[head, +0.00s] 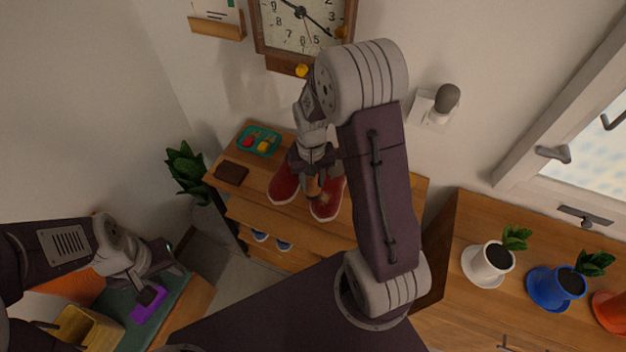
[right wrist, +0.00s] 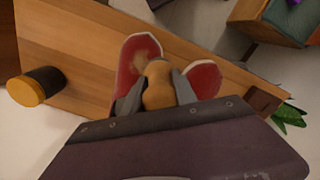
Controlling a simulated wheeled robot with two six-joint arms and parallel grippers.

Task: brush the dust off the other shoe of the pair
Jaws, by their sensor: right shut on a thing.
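A pair of red shoes with white soles stands on top of the wooden shoe cabinet (head: 228,187). The right shoe (head: 327,207) has a tan dusty patch on its upper; it also shows in the right wrist view (right wrist: 138,62). The left shoe (head: 284,187) looks clean red; it is partly hidden in the right wrist view (right wrist: 206,78). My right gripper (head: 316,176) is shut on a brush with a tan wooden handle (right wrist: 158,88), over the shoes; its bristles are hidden. My left gripper (head: 165,268) is at the lower left, away from the shoes; its opening is unclear.
A teal tray (head: 244,150) and a dark brown block (head: 232,172) lie on the cabinet. A yellow-lidded jar (right wrist: 35,86) stands near the shoes. Blue-and-white shoes (head: 284,246) sit lower. A clock (head: 301,25) hangs behind; potted plants (head: 491,262) stand at right.

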